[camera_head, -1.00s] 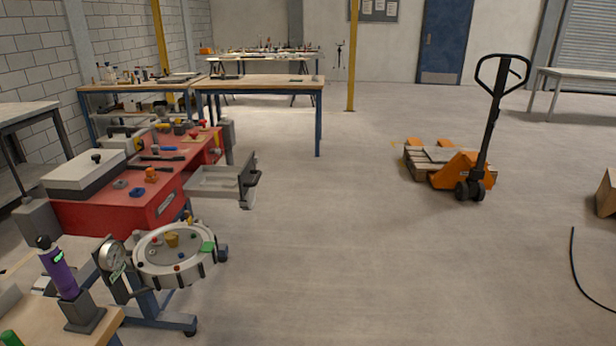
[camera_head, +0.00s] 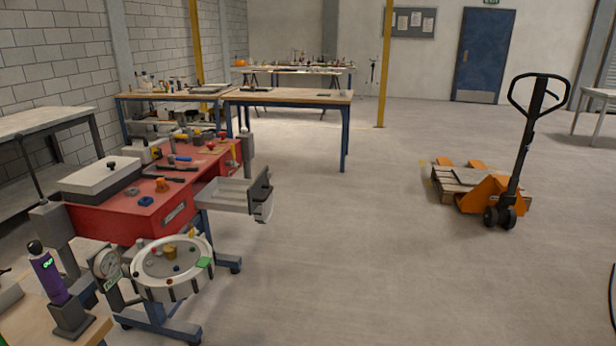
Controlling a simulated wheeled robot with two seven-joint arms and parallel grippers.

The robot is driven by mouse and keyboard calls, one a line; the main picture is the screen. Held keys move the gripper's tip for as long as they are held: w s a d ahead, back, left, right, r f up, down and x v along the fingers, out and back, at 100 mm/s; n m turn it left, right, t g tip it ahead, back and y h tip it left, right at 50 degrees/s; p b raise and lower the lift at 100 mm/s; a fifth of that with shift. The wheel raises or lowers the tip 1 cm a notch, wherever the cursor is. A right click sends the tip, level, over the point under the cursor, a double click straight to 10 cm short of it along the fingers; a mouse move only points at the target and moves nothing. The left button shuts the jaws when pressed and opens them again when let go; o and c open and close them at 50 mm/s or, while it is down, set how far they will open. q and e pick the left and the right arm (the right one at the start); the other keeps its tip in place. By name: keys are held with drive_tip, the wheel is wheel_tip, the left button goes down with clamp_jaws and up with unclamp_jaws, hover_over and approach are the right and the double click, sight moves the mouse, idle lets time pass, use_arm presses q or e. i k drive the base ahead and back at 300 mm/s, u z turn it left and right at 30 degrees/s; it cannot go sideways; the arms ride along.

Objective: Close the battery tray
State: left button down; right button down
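The battery tray appears to be the light grey drawer (camera_head: 222,195) at left of centre. It sticks out to the right from the red cabinet (camera_head: 110,220), pulled open. Its dark-edged front panel (camera_head: 263,194) with a handle faces right. The inside of the tray looks empty. Neither of my grippers is in view.
A round white sandbed (camera_head: 150,285) on a blue wheeled stand is in front of the tray. A purple-handled tool (camera_head: 48,275) stands on a wooden bench at lower left. An orange pallet jack (camera_head: 492,195) stands at right. The middle floor is clear.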

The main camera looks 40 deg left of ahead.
sight(240, 195)
drive_tip(key=u, duration=0.3)
drive_tip(key=i, duration=2.1)
drive_tip(key=u, duration=0.95)
